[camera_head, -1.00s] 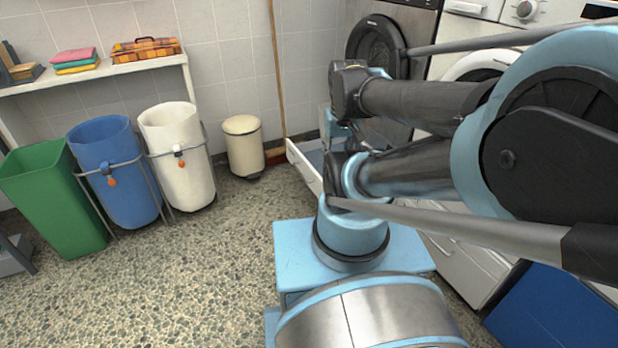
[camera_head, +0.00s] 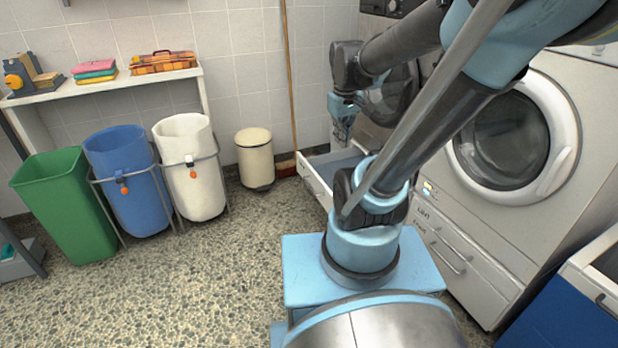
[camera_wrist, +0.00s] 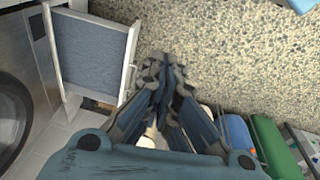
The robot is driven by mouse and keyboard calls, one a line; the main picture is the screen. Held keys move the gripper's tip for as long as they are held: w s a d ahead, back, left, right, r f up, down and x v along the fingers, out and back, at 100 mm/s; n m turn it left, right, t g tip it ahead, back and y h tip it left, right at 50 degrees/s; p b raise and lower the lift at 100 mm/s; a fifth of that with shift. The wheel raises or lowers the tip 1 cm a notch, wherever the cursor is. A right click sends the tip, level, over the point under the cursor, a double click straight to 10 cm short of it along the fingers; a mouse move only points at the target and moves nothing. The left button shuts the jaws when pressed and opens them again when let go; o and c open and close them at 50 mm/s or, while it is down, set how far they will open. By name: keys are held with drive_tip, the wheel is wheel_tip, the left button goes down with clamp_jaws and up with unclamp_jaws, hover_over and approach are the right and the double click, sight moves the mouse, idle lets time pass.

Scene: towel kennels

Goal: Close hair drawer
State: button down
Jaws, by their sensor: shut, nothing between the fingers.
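A white drawer (camera_head: 316,186) with a grey-blue inside stands pulled out below the far machine, partly behind my arm in the head view. Its label cannot be read, so I cannot tell if it is the hair drawer. In the wrist view the open drawer (camera_wrist: 132,60) is at the upper left, its handle side facing my gripper. My gripper (camera_wrist: 164,68) is shut and empty, to the right of the drawer front and apart from it in that picture. In the head view the gripper (camera_head: 341,130) is small, above the drawer area and partly hidden.
Closed labelled drawers (camera_head: 447,245) sit under the nearer washer (camera_head: 510,140). A cream pedal bin (camera_head: 255,158) and a broom (camera_head: 290,90) stand beyond the open drawer. White (camera_head: 190,170), blue (camera_head: 130,180) and green (camera_head: 66,205) bins line the left. The floor between is clear.

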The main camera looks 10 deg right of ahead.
drive_tip(key=w+a+f+n, duration=0.2)
drive_tip(key=w+f+n, duration=0.1)
drive_tip(key=w, duration=0.7)
drive_tip(key=w+a+f+n+h, duration=0.1)
drive_tip(key=w+f+n, duration=0.15)
drive_tip(key=w, duration=0.75)
drive_tip(key=w+a+f+n, duration=0.2)
drive_tip(key=w+n, duration=0.2)
drive_tip(key=w, duration=0.6)
drive_tip(key=w+a+f+n, duration=0.25)
drive_tip(key=w+f, duration=0.25)
drive_tip(key=f, duration=0.5)
drive_tip(key=w+a+f+n+g+h, duration=0.1)
drive_tip(key=w+a+f+n, duration=0.15)
drive_tip(key=w+f, duration=0.45)
drive_tip(key=w+a+f+n, duration=0.1)
drive_tip(key=w+f+n, duration=0.2)
drive_tip(key=f, duration=0.9)
drive_tip(key=shift+w+d+f, duration=0.25)
drive_tip(key=shift+d+f, duration=0.75)
drive_tip(key=shift+f, duration=0.55)
drive_tip(key=shift+w+d+f, duration=0.3)
drive_tip(key=shift+d+f, duration=0.75)
drive_tip(key=shift+f, duration=0.5)
drive_tip(key=shift+w+d+f, duration=0.25)
drive_tip(key=shift+d+f, duration=0.75)
drive_tip(key=shift+f, duration=0.55)
